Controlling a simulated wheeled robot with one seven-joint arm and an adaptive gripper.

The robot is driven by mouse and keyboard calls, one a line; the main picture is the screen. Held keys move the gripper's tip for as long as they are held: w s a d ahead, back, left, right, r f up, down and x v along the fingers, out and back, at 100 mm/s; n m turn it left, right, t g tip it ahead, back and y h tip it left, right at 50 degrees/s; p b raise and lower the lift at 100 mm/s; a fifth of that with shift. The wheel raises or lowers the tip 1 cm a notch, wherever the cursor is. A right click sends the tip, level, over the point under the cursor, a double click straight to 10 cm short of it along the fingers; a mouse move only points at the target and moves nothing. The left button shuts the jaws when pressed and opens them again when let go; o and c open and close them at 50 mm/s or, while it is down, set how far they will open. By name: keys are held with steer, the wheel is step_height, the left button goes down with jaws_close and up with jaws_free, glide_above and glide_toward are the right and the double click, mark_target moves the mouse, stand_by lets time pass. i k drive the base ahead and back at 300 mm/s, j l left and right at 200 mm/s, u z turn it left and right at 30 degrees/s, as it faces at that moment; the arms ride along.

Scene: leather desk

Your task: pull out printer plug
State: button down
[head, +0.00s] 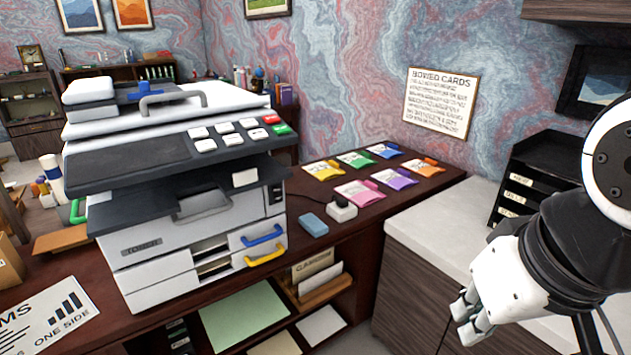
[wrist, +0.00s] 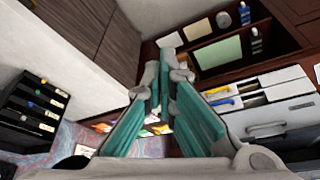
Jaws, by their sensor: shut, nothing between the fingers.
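The printer (head: 185,185) stands on the brown desk, with a blue and a yellow drawer handle at its front. A small white block (head: 341,209) with a dark top lies on the desk to the printer's right; it may be the plug with its socket, but I cannot tell them apart. My gripper (head: 468,312) is shut and empty, in front of the white counter at lower right, well away from the block. In the wrist view my gripper (wrist: 162,78) points toward the desk, and the printer's front (wrist: 270,115) shows at right.
A blue block (head: 313,224) lies beside the white one. Several coloured card packs (head: 362,192) lie behind them. The white counter (head: 440,225) carries a black tray rack (head: 535,175) at right. Open shelves (head: 320,285) sit under the desk top.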

mark_target(342, 202)
steer(key=i+j+z, duration=0.15)
steer(key=i, duration=0.3)
steer(key=i+j+z, duration=0.1)
steer(key=i, duration=0.35)
steer(key=i+j+z, duration=0.15)
steer(key=i, duration=0.25)
steer(key=i+j+z, duration=0.1)
steer(key=i+j, duration=0.2)
steer(key=i, duration=0.15)
